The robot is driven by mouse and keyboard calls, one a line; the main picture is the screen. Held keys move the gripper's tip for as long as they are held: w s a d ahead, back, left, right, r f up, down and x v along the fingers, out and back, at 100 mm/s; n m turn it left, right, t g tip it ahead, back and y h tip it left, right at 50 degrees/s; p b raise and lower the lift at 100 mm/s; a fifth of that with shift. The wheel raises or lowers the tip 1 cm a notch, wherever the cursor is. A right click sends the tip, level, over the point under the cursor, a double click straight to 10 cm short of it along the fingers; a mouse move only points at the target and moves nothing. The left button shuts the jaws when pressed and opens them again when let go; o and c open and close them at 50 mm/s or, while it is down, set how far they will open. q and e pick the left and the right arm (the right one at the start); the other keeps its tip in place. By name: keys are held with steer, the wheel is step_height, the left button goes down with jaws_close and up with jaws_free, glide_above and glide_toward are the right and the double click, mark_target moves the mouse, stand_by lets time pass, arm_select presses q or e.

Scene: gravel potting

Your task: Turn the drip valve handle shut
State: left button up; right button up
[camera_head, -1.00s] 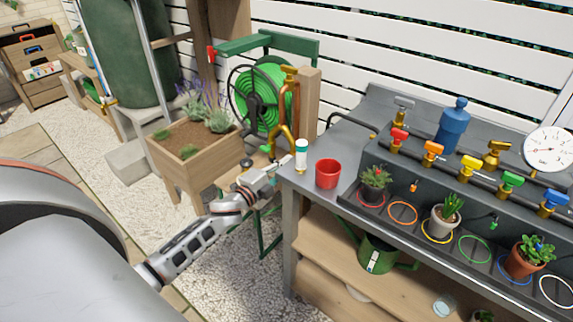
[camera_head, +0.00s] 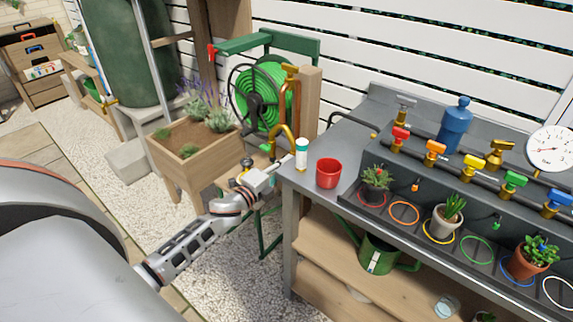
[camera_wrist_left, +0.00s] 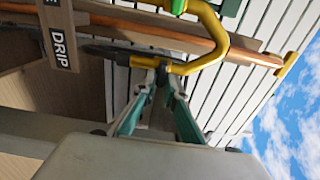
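A wooden tag reading DRIP (camera_wrist_left: 58,35) shows at upper left in the left wrist view. Beside it a bent yellow pipe (camera_wrist_left: 213,50) ends in a black fitting (camera_wrist_left: 108,53). The yellow pipe also shows in the head view (camera_head: 283,131), left of the bench. My left gripper (camera_wrist_left: 158,74) has teal fingers that come together just below the pipe's end. The tips look closed, with nothing clearly between them. I cannot tell whether they touch the pipe. In the head view my left gripper (camera_head: 283,166) is by the bench corner. I cannot make out the drip handle clearly. My right gripper is out of view.
A wooden planter (camera_head: 195,165) and a green hose reel (camera_head: 262,95) are left and behind. Coloured valves line the bench's back.

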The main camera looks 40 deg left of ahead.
arm_select(q)
steer(key=shift+o, duration=1)
steer(key=shift+s, duration=0.1)
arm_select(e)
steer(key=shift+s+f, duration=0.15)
arm_select(q)
steer(key=s+a, duration=0.1)
steer(key=s, duration=1)
steer(key=shift+s, duration=0.4)
steer(key=shift+d, duration=0.1)
steer(key=s+d+f+n+g+p, duration=0.2)
steer(key=s+d+f+n, duration=0.2)
steer(key=s+d, duration=0.3)
steer(key=s+d+f+n+g+p, duration=0.2)
steer(key=s+d+f+n+g, duration=0.1)
steer(key=s+d+f+n, duration=0.2)
steer(key=s+d+f+n+g+h+p, duration=0.1)
steer(key=s+d+f+n, duration=0.3)
steer(key=s+d, duration=0.5)
steer(key=shift+s+d+f+n+g+p, duration=0.25)
steer(key=shift+d+f+n+g+p, duration=0.15)
steer(key=shift+d+n+g+p, duration=0.25)
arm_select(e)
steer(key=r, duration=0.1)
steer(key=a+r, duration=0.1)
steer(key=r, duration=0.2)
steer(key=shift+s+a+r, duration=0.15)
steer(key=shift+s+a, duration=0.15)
arm_select(q)
steer(key=shift+d, duration=0.1)
